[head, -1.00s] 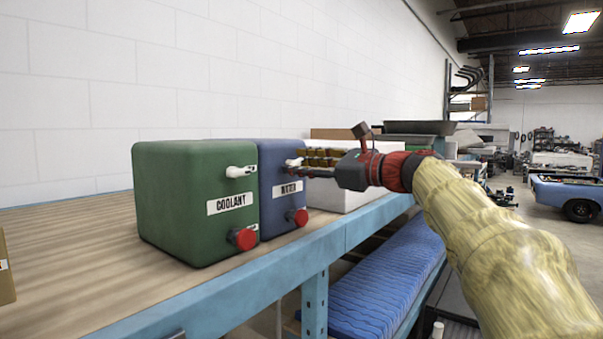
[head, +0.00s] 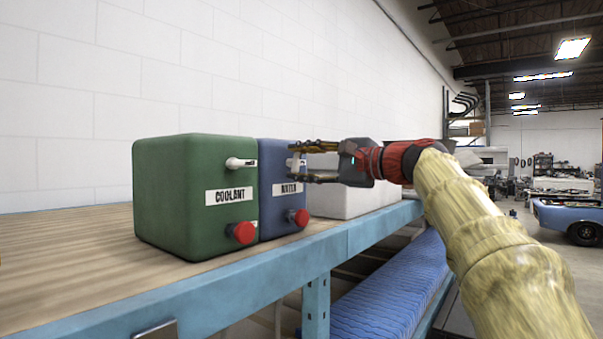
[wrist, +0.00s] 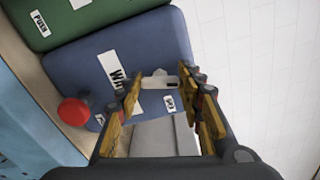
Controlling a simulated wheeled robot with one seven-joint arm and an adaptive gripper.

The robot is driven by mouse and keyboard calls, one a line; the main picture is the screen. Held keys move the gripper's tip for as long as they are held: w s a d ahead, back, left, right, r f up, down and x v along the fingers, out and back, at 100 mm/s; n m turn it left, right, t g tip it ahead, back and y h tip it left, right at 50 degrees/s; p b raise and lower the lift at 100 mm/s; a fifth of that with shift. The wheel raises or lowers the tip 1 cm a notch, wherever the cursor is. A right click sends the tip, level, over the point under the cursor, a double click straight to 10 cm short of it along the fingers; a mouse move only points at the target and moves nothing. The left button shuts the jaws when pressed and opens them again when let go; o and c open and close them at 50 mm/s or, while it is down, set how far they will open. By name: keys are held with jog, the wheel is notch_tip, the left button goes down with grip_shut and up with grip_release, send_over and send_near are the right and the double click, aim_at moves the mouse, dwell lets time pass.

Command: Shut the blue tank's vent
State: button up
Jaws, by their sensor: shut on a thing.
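The blue tank (head: 283,218), labelled WATER, stands on the bench and also shows in the wrist view (wrist: 75,75). Its white vent lever (wrist: 158,80) lies between my fingers in the wrist view. In the head view my fingers mostly cover it. My gripper (head: 292,163) reaches in from the right with its fingers one above the other. In the wrist view my gripper (wrist: 167,88) is shut on the lever, one finger on either side. A red cap (head: 298,217) sits low on the tank's front.
A green COOLANT tank (head: 175,200) with its own white lever (head: 241,163) and red cap (head: 241,232) stands close on the left. A white box (head: 345,200) stands on the right. The bench (head: 70,250) is clear at the left.

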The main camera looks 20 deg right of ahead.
jog(key=shift+f+n+b, duration=0.15)
jog(key=shift+n+b, duration=0.65)
jog(key=shift+n, duration=0.7)
jog(key=o, duration=1.2)
jog(key=shift+c, duration=0.2)
jog(key=v, duration=1.2)
